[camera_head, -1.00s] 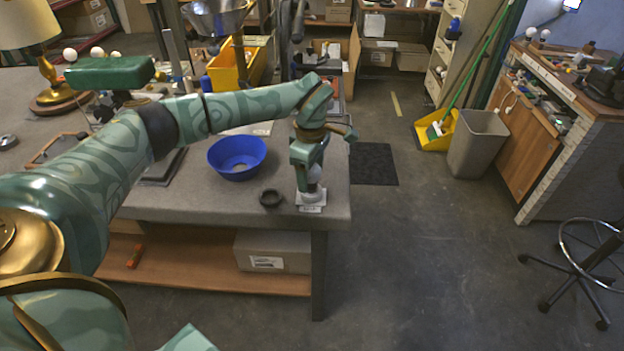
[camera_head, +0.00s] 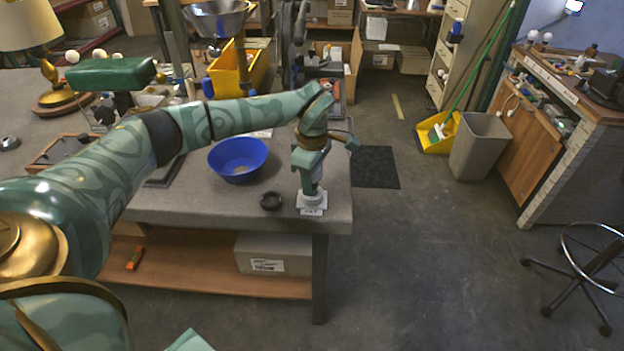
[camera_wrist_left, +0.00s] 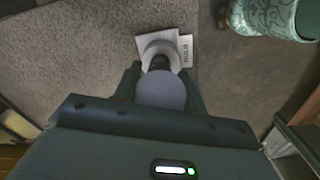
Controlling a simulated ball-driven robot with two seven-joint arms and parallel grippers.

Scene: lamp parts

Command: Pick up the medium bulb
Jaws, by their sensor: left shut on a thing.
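The medium bulb (camera_wrist_left: 162,92) is a pale, rounded bulb with a dark base, seen from above in the left wrist view. My left gripper (camera_wrist_left: 160,88) is shut on it, with one finger on either side. In the head view my left gripper (camera_head: 311,189) points down at the table's front right corner, and its fingers mostly hide the bulb. The bulb's base points into the round white socket of a small labelled holder (camera_wrist_left: 185,46), which also shows in the head view (camera_head: 312,210). I cannot tell whether the base touches the socket.
The table's front and right edges are close to the holder. A lamp (camera_head: 30,40) and several white bulbs stand at the far left.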

